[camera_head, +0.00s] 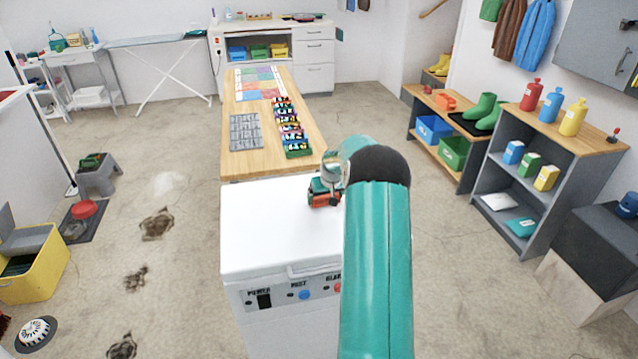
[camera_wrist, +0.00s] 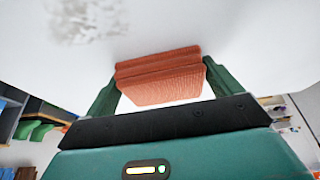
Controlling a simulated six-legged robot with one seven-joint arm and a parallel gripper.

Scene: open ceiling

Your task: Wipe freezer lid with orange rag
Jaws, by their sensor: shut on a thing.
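The freezer is a white chest with a white lid (camera_head: 265,225), right in front of me in the head view. My gripper (camera_head: 325,193) is over the right part of the lid, partly hidden by my arm. In the wrist view my gripper (camera_wrist: 158,88) is shut on the folded orange rag (camera_wrist: 160,78), which sits between its two green fingers. The rag is at the white lid surface (camera_wrist: 220,35); I cannot tell whether it touches. A grey smudge (camera_wrist: 88,18) marks the lid at the upper left of the wrist view.
A wooden table (camera_head: 270,155) with a grey grid, coloured cards and a row of small items stands behind the freezer. Shelves (camera_head: 545,130) stand at right. Dark stains mark the floor.

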